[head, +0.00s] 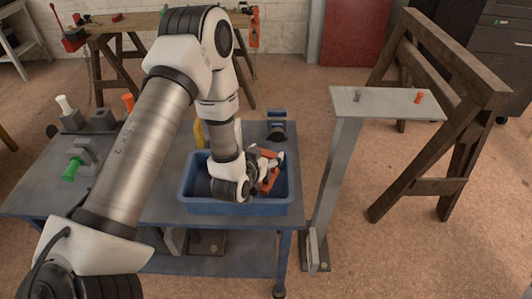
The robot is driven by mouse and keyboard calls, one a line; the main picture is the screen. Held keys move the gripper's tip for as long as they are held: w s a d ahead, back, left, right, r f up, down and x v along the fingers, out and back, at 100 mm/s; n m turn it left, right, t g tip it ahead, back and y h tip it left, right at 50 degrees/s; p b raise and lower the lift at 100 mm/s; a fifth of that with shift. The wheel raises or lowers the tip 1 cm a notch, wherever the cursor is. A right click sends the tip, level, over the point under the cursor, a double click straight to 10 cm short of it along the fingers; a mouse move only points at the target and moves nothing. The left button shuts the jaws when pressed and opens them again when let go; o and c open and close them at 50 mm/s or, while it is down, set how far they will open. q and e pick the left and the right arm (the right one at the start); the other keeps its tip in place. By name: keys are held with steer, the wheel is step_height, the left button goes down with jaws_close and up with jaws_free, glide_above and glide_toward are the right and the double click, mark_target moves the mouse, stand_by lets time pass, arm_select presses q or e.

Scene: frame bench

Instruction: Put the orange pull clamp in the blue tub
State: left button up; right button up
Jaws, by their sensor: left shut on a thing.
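The blue tub (240,208) stands on the grey bench top near its right end. My left arm reaches in from the left, and my left gripper (269,164) is over the inside of the tub, at its right half. The gripper is shut on the orange pull clamp (268,182), which shows in part between and below the fingers, within the tub's rim. The gripper hides part of the clamp, and I cannot tell whether the clamp touches the tub floor. My right gripper is not in view.
Clamps with green (72,169) and orange (128,101) handles stand at the bench's left. A dark blue item (277,126) and a yellow one (199,134) are behind the tub. A grey stand (385,103) with small pegs and a wooden trestle (440,90) are to the right.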

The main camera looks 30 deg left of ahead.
arm_select(q)
steer(key=shift+w+f, duration=0.1)
steer(key=shift+f, duration=0.1)
steer(key=shift+s+f, duration=0.1)
steer(key=shift+s, duration=0.1)
steer(key=o, duration=1.8)
steer(key=shift+f, duration=0.15)
steer(key=shift+s+d, duration=0.1)
steer(key=shift+b, duration=0.3)
